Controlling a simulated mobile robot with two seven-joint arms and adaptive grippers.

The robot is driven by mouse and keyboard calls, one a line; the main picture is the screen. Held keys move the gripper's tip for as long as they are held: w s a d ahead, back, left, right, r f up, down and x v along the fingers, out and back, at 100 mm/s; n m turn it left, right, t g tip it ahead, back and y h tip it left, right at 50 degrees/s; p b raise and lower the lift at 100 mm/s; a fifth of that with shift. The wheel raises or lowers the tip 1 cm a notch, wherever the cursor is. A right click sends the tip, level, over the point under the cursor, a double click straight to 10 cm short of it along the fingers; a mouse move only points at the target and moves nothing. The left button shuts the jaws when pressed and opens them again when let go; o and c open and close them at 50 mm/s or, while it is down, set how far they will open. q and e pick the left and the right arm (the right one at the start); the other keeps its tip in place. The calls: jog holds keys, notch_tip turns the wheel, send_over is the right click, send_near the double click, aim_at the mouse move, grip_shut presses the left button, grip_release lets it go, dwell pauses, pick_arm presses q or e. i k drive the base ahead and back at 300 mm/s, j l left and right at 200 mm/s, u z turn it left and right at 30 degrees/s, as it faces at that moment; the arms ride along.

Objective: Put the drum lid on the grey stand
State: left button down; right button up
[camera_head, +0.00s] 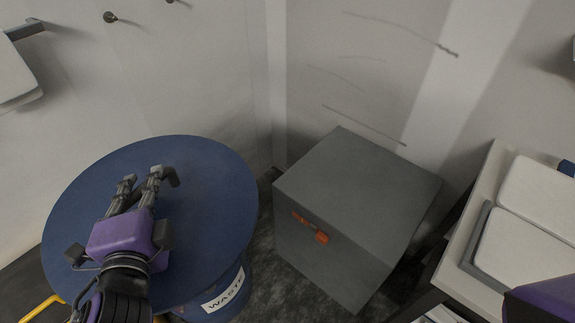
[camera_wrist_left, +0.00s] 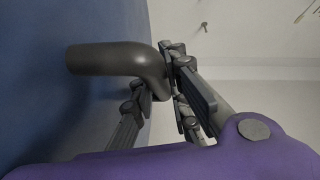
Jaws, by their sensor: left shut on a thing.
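The drum lid (camera_head: 205,220) is a large round blue disc with a dark bent handle (camera_head: 170,175). It is over the blue drum labelled WASTE (camera_head: 225,292) at the left of the head view; I cannot tell whether it touches the drum's rim. My left gripper (camera_head: 143,186) is shut on the handle. In the left wrist view the handle (camera_wrist_left: 115,60) runs between the fingers, with the blue lid surface (camera_wrist_left: 50,110) at the left. The grey stand (camera_head: 360,185) is a box to the right of the drum, its top bare. My right gripper's fingers are out of view.
An orange-red latch or tag (camera_head: 310,227) is on the stand's front. A bench with white trays (camera_head: 530,250) stands at the right. A purple part of my own shows in the lower right corner. A wall with pegs (camera_head: 110,17) is behind. A yellow bar (camera_head: 42,308) is at lower left.

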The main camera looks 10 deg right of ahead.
aim_at(357, 187)
jog(key=i+l+z, duration=0.1)
jog(key=l+z, duration=0.25)
jog(key=i+l+z, duration=0.1)
jog(key=l+z, duration=0.25)
jog(key=i+l+z, duration=0.15)
jog(key=z, duration=0.2)
